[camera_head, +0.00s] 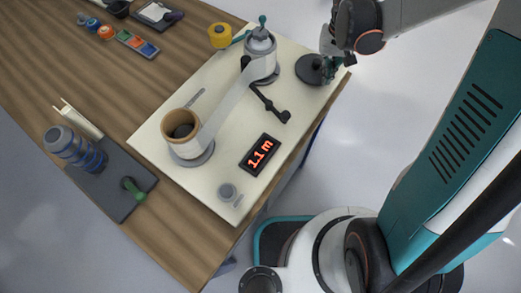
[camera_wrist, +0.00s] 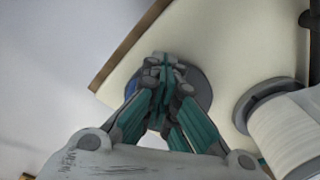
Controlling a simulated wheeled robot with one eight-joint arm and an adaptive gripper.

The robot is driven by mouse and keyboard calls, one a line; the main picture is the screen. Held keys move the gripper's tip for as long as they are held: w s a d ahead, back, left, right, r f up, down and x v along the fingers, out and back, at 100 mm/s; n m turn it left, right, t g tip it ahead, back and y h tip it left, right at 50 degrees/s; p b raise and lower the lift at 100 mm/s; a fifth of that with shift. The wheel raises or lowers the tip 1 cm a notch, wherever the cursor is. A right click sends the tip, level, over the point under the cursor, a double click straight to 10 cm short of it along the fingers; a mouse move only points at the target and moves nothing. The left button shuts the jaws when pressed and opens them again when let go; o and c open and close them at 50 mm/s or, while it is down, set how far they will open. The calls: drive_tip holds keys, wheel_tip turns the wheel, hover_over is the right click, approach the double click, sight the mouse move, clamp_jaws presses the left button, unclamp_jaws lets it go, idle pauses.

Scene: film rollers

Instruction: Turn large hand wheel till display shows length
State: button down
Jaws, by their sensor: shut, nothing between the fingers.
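A dark round disc (camera_head: 308,70), which looks like the large hand wheel, lies at the far right corner of the cream board. It also shows in the wrist view (camera_wrist: 204,90), partly hidden under my fingers. My gripper (camera_head: 331,70) is shut and empty, with its fingertips over the disc in the wrist view (camera_wrist: 165,72). I cannot tell whether they touch it. The black display (camera_head: 260,155) on the board reads "1.1 m" in red. A pale film strip (camera_head: 222,110) runs between the near roller with a brown rim (camera_head: 181,124) and the far roller (camera_head: 262,56).
A black crank (camera_head: 268,103) stands between the disc and display. A small grey knob (camera_head: 228,191) is at the near corner. A yellow cup (camera_head: 220,36) stands behind the board. The table's right edge is close to the disc.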

drive_tip(key=shift+w+d, duration=0.1)
idle(0.3)
drive_tip(key=shift+w+d, duration=0.4)
drive_tip(key=shift+d, duration=0.2)
drive_tip(key=shift+w+d, duration=0.4)
drive_tip(key=shift+d, duration=0.2)
drive_tip(key=shift+w+d, duration=0.25)
drive_tip(key=shift+w, duration=0.2)
drive_tip(key=shift+w+d, duration=0.2)
drive_tip(key=shift+w, duration=0.25)
drive_tip(key=shift+s+d, duration=0.35)
drive_tip(key=shift+s, duration=0.15)
wheel_tip(320, 180, up, 7)
drive_tip(key=p, duration=0.4)
